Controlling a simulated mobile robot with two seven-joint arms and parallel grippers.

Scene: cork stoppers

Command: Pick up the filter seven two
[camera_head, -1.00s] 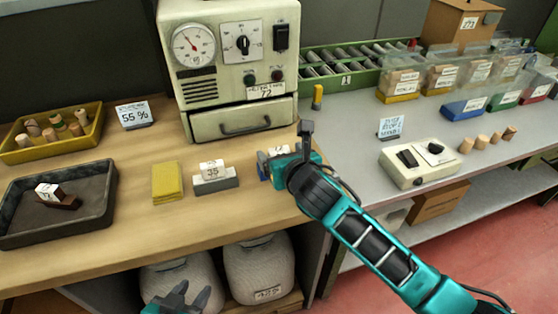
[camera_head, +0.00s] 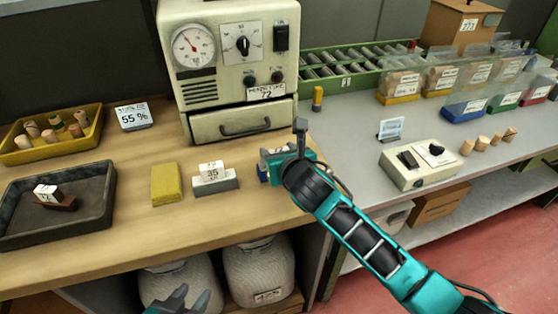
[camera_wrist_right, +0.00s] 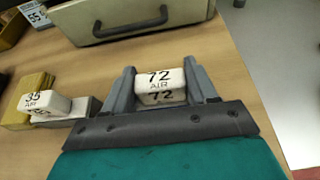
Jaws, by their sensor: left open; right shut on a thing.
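The filter seven two (camera_wrist_right: 160,86) is a small white block marked "72 AIR" in the right wrist view. My right gripper (camera_wrist_right: 163,84) is shut on it, one finger at each side. In the head view, my right gripper (camera_head: 275,160) is at the right end of the wooden bench and hides most of the filter. My left gripper (camera_head: 183,300) is at the bottom edge of the head view, open and empty in front of the bench.
A white "35" filter (camera_head: 212,170) sits on a grey holder (camera_head: 215,187) left of my right gripper, beside a yellow block (camera_head: 166,183). A dark tray (camera_head: 95,200) lies at left. The machine marked 72 (camera_head: 225,75) stands behind. Bare wood lies in front.

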